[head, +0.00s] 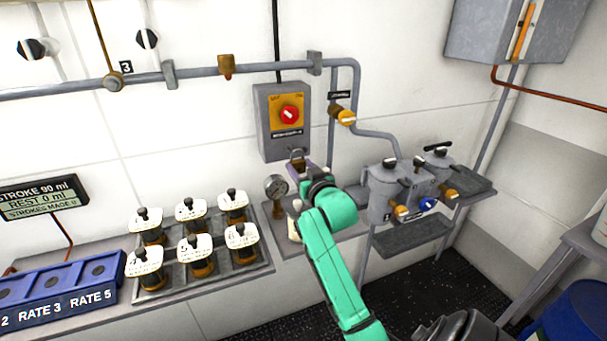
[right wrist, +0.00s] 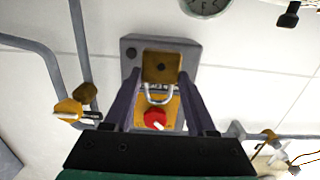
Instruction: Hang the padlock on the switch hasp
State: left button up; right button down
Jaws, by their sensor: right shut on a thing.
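The brass padlock (right wrist: 161,67) with its silver shackle (right wrist: 158,96) is held between the two fingers of my right gripper (right wrist: 161,82). In the head view the padlock (head: 298,163) is just below the switch box (head: 270,142), shackle up, partly hidden by my right gripper (head: 301,170). The grey switch box has an orange plate and a red rotary knob (head: 289,114); the box also shows in the wrist view (right wrist: 131,47). The hasp cannot be made out clearly, nor whether the shackle touches it. My left gripper is out of view.
A pressure gauge (head: 276,186) stands below the box, left of my right arm. Pipes with a yellow-handled valve (head: 345,117) run at right. Grey pots (head: 388,192) stand further right. Several labelled, knobbed jars (head: 191,210) fill a tray at left.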

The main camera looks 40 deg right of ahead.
jog(key=shift+b+x, duration=0.6)
jog(key=shift+x, duration=0.75)
jog(key=shift+w+d+f, duration=0.15)
jog(key=shift+w+f, duration=0.25)
jog(key=shift+w, duration=0.2)
jog(key=shift+w+f, duration=0.15)
jog(key=shift+f, duration=0.05)
jog(key=shift+c, duration=0.6)
grip_release()
